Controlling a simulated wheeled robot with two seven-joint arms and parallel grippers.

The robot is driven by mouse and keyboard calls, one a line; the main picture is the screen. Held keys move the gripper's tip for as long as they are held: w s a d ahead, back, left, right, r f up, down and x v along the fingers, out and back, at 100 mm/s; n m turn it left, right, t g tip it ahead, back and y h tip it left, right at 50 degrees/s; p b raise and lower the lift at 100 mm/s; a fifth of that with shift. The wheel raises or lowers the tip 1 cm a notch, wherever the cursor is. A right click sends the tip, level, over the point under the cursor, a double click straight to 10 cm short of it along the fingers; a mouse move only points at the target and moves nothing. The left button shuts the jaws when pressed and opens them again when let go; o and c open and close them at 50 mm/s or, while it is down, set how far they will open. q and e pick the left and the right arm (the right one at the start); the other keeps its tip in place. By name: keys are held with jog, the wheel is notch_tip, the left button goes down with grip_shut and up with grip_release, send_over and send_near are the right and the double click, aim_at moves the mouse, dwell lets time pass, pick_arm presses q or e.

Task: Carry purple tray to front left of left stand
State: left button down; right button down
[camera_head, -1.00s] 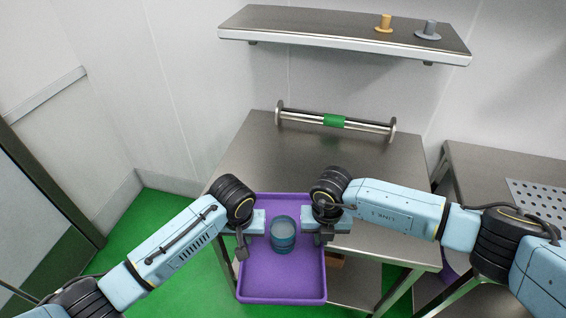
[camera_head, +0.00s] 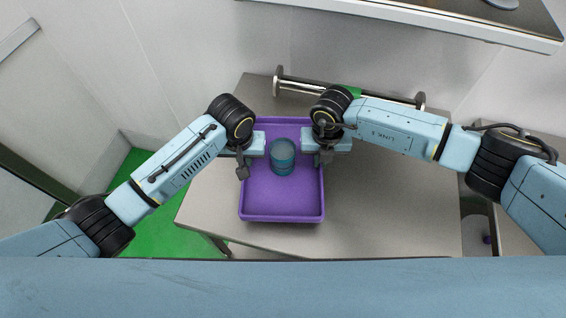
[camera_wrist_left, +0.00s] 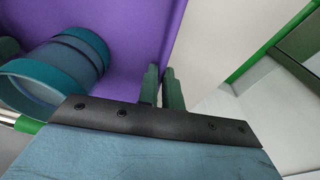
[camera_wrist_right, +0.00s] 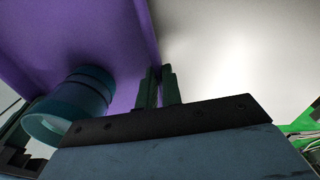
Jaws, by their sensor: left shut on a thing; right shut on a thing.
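The purple tray (camera_head: 284,205) is over the steel table in the head view, with a teal cylindrical cup (camera_head: 283,157) standing in it. My left gripper (camera_head: 243,165) is shut on the tray's left wall. My right gripper (camera_head: 325,150) is shut on its right wall. In the left wrist view the fingers (camera_wrist_left: 163,88) pinch the purple wall, with the cup (camera_wrist_left: 60,70) beside them. The right wrist view shows the same pinch by the right fingers (camera_wrist_right: 158,88). Whether the tray touches the table is hard to tell.
The steel table (camera_head: 400,215) is bare to the right of the tray. A steel bar on end stands with a green middle (camera_head: 352,92) lies behind the tray, partly hidden by my right arm. A wall shelf (camera_head: 440,25) hangs above at the back right. Green floor (camera_head: 150,210) shows at left.

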pick_arm(q)
jog(key=shift+s+r, duration=0.1)
jog(key=shift+s, duration=0.2)
pick_arm(e)
jog(key=shift+s+r, duration=0.15)
jog(key=shift+s, duration=0.1)
pick_arm(q)
jog(key=shift+w+f, duration=0.1)
jog(key=shift+f, duration=0.1)
pick_arm(e)
jog(key=shift+f, duration=0.2)
pick_arm(q)
jog(key=shift+f+b, duration=0.1)
jog(key=shift+b, duration=0.2)
pick_arm(e)
jog(key=shift+f, duration=0.15)
